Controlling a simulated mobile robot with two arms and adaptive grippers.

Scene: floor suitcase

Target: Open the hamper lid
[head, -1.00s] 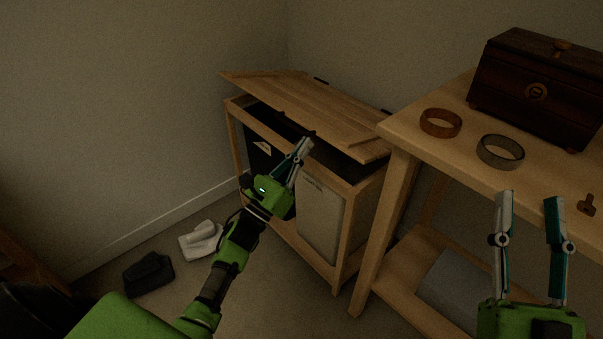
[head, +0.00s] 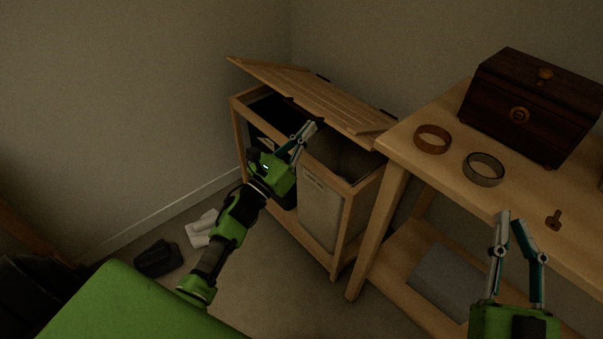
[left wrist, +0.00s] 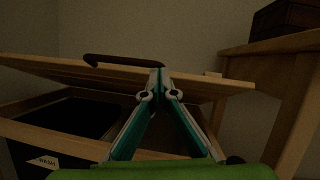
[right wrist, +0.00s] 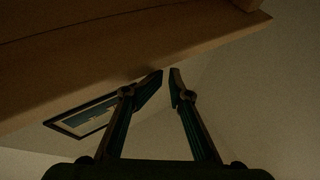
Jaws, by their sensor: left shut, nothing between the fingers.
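The wooden hamper (head: 341,222) stands against the wall, left of the table. Its slatted lid (head: 318,94) is partly raised at the front, hinged at the back, with a gap showing dark and light bins inside. My left gripper (head: 312,127) is shut and empty at the lid's front edge. In the left wrist view its fingertips (left wrist: 160,72) meet at the edge of the lid (left wrist: 210,84), near the dark handle (left wrist: 124,61); exact contact is hard to tell. My right gripper (head: 511,215) is partly open and empty beside the table's front edge.
The wooden table (head: 400,137) stands close to the hamper's right side. On it are a dark chest (head: 530,105), two rings (head: 432,139) and a small brown piece (head: 554,220). Dark (head: 158,258) and light cloths lie on the floor at the left.

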